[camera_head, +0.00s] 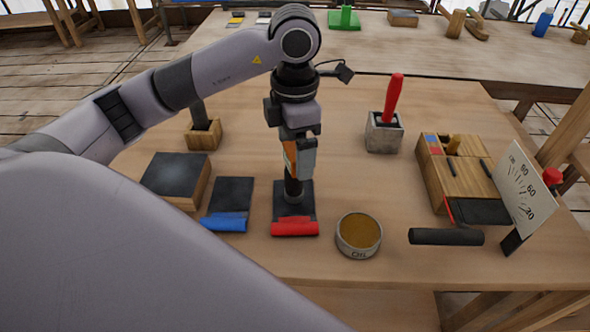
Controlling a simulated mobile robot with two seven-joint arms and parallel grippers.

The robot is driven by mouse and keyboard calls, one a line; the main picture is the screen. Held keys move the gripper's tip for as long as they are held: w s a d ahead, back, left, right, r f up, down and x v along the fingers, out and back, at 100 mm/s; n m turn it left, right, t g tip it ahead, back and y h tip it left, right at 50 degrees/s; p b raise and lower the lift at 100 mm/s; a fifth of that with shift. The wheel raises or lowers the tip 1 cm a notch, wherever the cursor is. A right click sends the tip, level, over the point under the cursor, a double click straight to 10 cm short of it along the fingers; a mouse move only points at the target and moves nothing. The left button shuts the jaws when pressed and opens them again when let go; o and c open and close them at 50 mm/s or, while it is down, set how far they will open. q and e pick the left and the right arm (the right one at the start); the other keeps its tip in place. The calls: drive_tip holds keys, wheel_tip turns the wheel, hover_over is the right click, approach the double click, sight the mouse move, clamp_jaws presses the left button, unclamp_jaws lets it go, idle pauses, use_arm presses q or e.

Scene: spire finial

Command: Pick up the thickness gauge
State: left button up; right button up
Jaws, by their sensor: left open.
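An upright orange and grey body with a black lower stem (301,158), apparently the thickness gauge, stands over a dark plate with a red handle (296,228). My left gripper (299,136) points down directly above it, with its fingers at the gauge's top. The gripper is open. It partly hides the gauge, and I cannot tell whether the fingers touch it. My right gripper is not in view.
A blue-handled dark plate (232,195) and a dark-topped block (175,179) lie to the left. A round tin (358,236) is close on the right. A red-handled tool (393,98) stands in a grey block. A wooden box (462,180) and an angle-marked board (525,190) stand farther right.

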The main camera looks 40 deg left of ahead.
use_arm(q)
wheel_tip(320, 180, down, 4)
drive_tip(key=shift+s+f, duration=0.1)
drive_tip(key=shift+s, duration=0.05)
drive_tip(key=c, duration=1.2)
drive_tip(key=shift+o, duration=0.2)
drive_tip(key=shift+r, duration=0.2)
